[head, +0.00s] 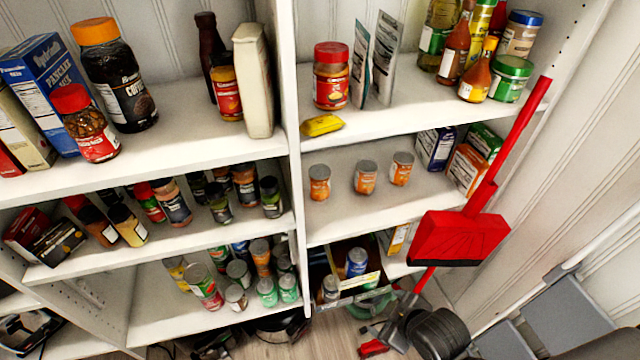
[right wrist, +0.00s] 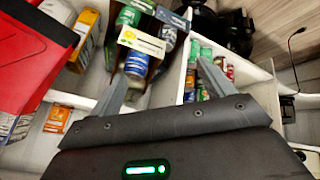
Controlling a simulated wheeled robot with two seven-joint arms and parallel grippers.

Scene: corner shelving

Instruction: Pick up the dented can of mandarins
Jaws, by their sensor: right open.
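Three small orange-labelled cans with grey lids stand upright in a row on the right unit's middle shelf in the head view: the left can (head: 319,182), the middle can (head: 365,177) and the right can (head: 401,168). They look like the mandarins, but their labels are too small to read and I cannot tell which is dented. My right gripper (right wrist: 168,86) is open in the right wrist view, with nothing held between its fingers. Beyond the fingers is a blue can (right wrist: 136,64). My left gripper is not in view.
A red dustpan (head: 458,236) stands in front of the right shelves; it also shows in the wrist view (right wrist: 38,45). Boxes (head: 468,168) stand right of the cans. A yellow packet (head: 322,125) lies on the shelf above. The shelf front around the cans is clear.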

